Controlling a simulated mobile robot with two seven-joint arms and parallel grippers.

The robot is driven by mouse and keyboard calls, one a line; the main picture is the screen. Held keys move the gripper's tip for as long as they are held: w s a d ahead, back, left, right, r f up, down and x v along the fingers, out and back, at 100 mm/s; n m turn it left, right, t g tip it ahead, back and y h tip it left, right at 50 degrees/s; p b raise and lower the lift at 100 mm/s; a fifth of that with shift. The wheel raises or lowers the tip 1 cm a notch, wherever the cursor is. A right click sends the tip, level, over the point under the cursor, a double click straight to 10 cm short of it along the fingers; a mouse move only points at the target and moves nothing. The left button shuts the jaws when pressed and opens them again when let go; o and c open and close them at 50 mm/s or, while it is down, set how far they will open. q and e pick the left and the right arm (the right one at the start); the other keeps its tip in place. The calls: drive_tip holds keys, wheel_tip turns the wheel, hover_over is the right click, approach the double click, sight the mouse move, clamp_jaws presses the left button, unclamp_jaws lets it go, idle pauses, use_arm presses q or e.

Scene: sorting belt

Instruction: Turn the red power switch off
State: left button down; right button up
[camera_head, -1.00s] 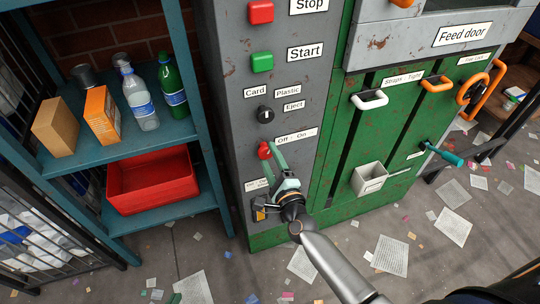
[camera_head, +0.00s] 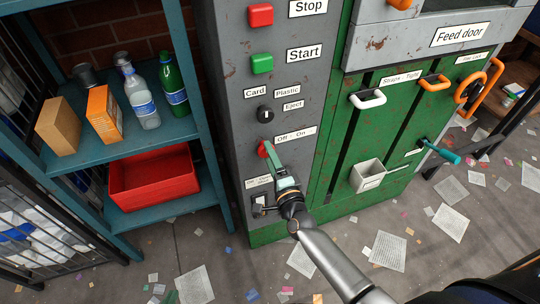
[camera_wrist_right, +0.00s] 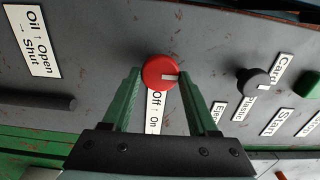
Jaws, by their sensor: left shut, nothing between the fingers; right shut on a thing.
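The red power switch (camera_head: 263,149) is a round red knob on the grey panel, above my right gripper's wrist in the head view. The finger partly covers the knob in the head view. My left gripper is out of view.
A black selector knob (camera_head: 265,114), green Start button (camera_head: 262,63) and red Stop button (camera_head: 260,14) sit above. A dark lever handle (camera_wrist_right: 38,100) is close by. A blue shelf (camera_head: 215,120) stands left; papers litter the floor.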

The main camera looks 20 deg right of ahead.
drive_tip(key=o, duration=1.4)
drive_tip(key=shift+c, duration=0.2)
drive_tip(key=s, duration=1.2)
drive_tip(key=shift+s+d, duration=0.25)
drive_tip(key=shift+s, duration=0.05)
